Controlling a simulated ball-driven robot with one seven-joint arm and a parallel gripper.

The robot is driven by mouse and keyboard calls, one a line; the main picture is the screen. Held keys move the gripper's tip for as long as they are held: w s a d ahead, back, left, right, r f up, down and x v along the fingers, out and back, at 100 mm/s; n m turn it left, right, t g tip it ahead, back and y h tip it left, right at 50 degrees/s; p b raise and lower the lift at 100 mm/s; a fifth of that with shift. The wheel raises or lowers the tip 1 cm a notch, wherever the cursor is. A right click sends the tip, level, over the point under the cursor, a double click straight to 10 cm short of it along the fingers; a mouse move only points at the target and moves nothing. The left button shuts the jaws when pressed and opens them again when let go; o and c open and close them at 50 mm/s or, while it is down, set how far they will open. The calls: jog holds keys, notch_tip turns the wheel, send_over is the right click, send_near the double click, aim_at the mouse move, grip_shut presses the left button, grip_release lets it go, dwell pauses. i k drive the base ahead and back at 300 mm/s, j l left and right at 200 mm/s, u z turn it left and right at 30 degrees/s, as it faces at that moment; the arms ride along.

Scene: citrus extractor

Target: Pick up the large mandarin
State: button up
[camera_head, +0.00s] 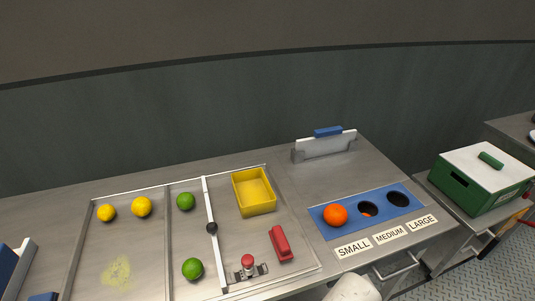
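An orange mandarin (336,215) sits on the blue sizing plate (383,223), at its left end above the SMALL label (353,247). It covers the hole there and stands well proud of the plate. A bit of orange (367,211) shows down inside the dark middle hole, above the MEDIUM label (389,235); most of it is hidden. The right hole (398,198), above the LARGE label (422,223), looks dark and empty. My gripper's fingers are not in view. A white rounded part shows at the bottom edge, below the SMALL label.
Two yellow fruits (141,206) and two green fruits (192,268) lie in the divided tray on the left. A yellow bin (254,193), red handle (280,244) and red-knobbed latch (248,262) stand nearby. A blue-topped upright plate (325,143) stands behind. A green box (482,183) is at right.

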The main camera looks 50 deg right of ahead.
aim_at(335, 215)
jog(key=z, duration=1.25)
